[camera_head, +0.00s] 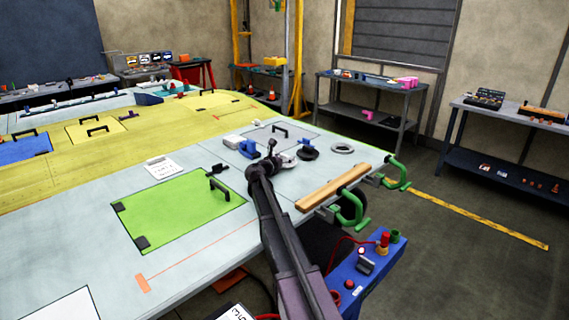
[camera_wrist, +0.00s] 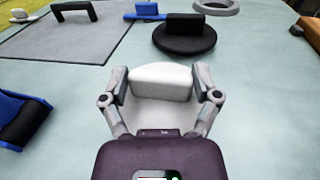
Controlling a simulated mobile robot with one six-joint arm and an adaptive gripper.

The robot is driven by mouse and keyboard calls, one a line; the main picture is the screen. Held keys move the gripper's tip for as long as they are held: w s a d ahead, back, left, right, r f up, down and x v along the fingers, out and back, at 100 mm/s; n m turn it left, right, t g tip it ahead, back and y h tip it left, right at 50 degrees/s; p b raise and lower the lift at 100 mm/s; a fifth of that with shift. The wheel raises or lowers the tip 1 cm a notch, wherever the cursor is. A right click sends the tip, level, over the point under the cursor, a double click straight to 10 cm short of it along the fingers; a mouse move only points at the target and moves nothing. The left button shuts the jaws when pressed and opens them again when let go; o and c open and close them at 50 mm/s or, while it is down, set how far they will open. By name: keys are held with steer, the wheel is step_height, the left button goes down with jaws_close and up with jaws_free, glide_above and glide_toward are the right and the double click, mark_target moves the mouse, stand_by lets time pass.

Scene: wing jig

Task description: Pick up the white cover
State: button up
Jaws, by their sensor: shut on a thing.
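The white cover (camera_wrist: 162,82) is between the two fingers of my gripper (camera_wrist: 160,95) in the wrist view. It has a raised pale block as its grip and a wider, rounded white base below. My gripper is shut on the raised block, one finger at each end. In the head view the white cover (camera_head: 289,160) is a small pale shape at the end of my arm, by my gripper (camera_head: 279,158), partly hidden by it. I cannot tell whether its base touches the wing surface.
A black round cover (camera_wrist: 184,38) lies just beyond, with a pale ring (camera_wrist: 216,6) farther back. A blue clamp-like object (camera_wrist: 20,118) stands to the left. A grey panel with a black handle (camera_wrist: 74,10) is at the upper left. A wooden bar (camera_head: 333,187) lies along the wing edge.

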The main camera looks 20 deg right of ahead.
mark_target(285, 155)
steer(key=shift+r, duration=0.25)
step_height(285, 155, up, 4)
steer(key=p, duration=0.4)
steer(key=shift+f, duration=0.15)
steer(key=s+a, duration=0.1)
steer(key=s, duration=0.4)
steer(key=s+a, duration=0.1)
steer(key=s, duration=0.4)
steer(key=s+a+p, duration=0.1)
steer(key=s, duration=0.4)
steer(key=shift+s+r, duration=0.35)
steer(key=shift+r, duration=0.05)
steer(key=shift+r, duration=0.1)
step_height(285, 155, up, 12)
steer(key=p, duration=1.2)
steer(key=shift+d, duration=0.15)
